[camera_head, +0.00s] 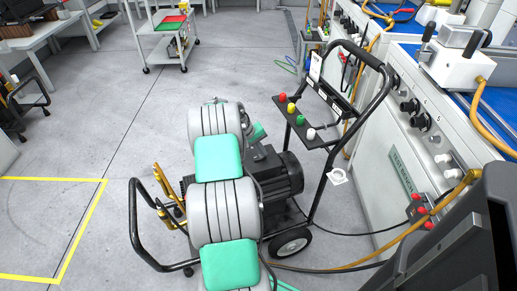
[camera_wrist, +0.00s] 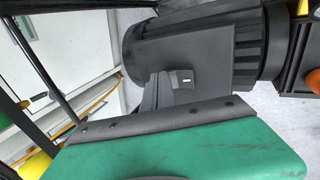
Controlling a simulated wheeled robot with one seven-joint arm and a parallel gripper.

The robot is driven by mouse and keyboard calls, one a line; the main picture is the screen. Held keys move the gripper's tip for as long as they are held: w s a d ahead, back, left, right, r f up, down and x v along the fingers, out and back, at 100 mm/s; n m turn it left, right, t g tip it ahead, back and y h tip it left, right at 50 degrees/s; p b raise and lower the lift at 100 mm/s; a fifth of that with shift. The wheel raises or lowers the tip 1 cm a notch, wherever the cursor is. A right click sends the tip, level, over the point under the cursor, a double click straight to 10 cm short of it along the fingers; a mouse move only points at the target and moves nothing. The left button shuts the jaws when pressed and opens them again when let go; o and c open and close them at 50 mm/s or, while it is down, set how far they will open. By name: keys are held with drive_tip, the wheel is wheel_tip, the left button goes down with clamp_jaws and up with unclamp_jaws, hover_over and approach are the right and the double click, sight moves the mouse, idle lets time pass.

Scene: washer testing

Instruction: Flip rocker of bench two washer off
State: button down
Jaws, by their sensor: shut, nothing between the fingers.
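The washer is a wheeled cart with a black finned motor (camera_head: 278,178) and a black tubular handle (camera_head: 352,55), beside the blue-topped test bench. In the wrist view, the motor (camera_wrist: 190,48) fills the upper middle. A small dark rocker with a white mark (camera_wrist: 181,78) shows on its dark housing. My gripper (camera_wrist: 165,118) is shut and empty, its green body with a dark screwed edge filling the bottom, just below the rocker in the picture. I cannot tell whether they touch. In the head view my grey arm with green pads hides part of the washer; the rocker cannot be made out there.
Red, yellow, green and white nozzles (camera_head: 296,112) sit on the cart's shelf. A test bench (camera_head: 405,165) with knobs and orange hoses stands right. A cart with red and green trays (camera_head: 172,27) stands at the back.

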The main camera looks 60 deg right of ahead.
sight(258, 159)
idle(0.3)
drive_tip(key=shift+s+d+f+t+y, duration=0.2)
drive_tip(key=shift+s+f+t+y, duration=0.1)
drive_tip(key=shift+f+y, duration=0.1)
drive_tip(key=shift+w, duration=0.15)
drive_tip(key=shift+r, duration=0.1)
drive_tip(key=shift+w+a+r+p, duration=0.15)
drive_tip(key=shift+w+a+p, duration=0.25)
drive_tip(key=shift+w+a, duration=0.2)
wheel_tip(258, 159, up, 14)
drive_tip(key=p, duration=0.5)
drive_tip(key=shift+w+a, duration=0.2)
drive_tip(key=shift+a, duration=0.1)
